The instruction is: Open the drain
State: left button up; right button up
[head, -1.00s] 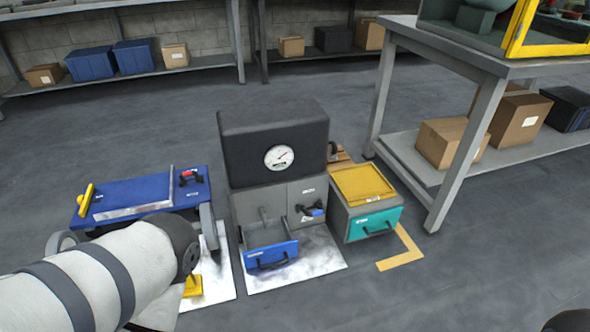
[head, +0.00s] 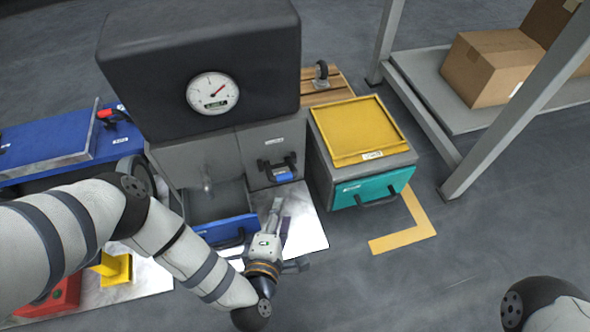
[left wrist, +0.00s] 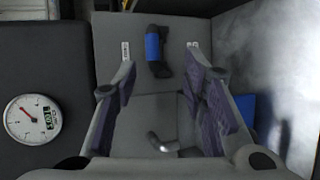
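A grey cabinet (head: 225,150) with a black top carries a round gauge (head: 213,93). On its front right panel is a black lever handle with a blue band (head: 284,176). A short metal spout (head: 208,187) is over an open blue-fronted drawer (head: 226,231) at lower left. My left gripper (head: 279,212) is in front of the cabinet, below and apart from the handle. In the left wrist view the handle (left wrist: 153,47) appears beyond and between the open, empty fingers (left wrist: 161,66), and the spout (left wrist: 162,142) is lower down. My right gripper is out of view.
A grey box with a yellow tray top (head: 358,128) and teal drawer (head: 371,188) stands right of the cabinet. A blue cart (head: 45,142) stands left. A shelf leg (head: 520,100) rises at right.

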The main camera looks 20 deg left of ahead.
aim_at(284, 180)
pick_arm(q)
jog(key=shift+n+t+y, duration=0.3)
jog(key=b+x, duration=0.1)
jog(key=x, duration=0.3)
jog(key=b+x, duration=0.2)
jog(key=x, duration=0.2)
jog(key=b+x, duration=0.2)
jog(key=x, duration=0.2)
jog(key=shift+w+a+r, duration=0.1)
jog(key=shift+w+a, duration=0.2)
jog(key=shift+a, duration=0.2)
jog(key=shift+w, duration=0.25)
grip_shut()
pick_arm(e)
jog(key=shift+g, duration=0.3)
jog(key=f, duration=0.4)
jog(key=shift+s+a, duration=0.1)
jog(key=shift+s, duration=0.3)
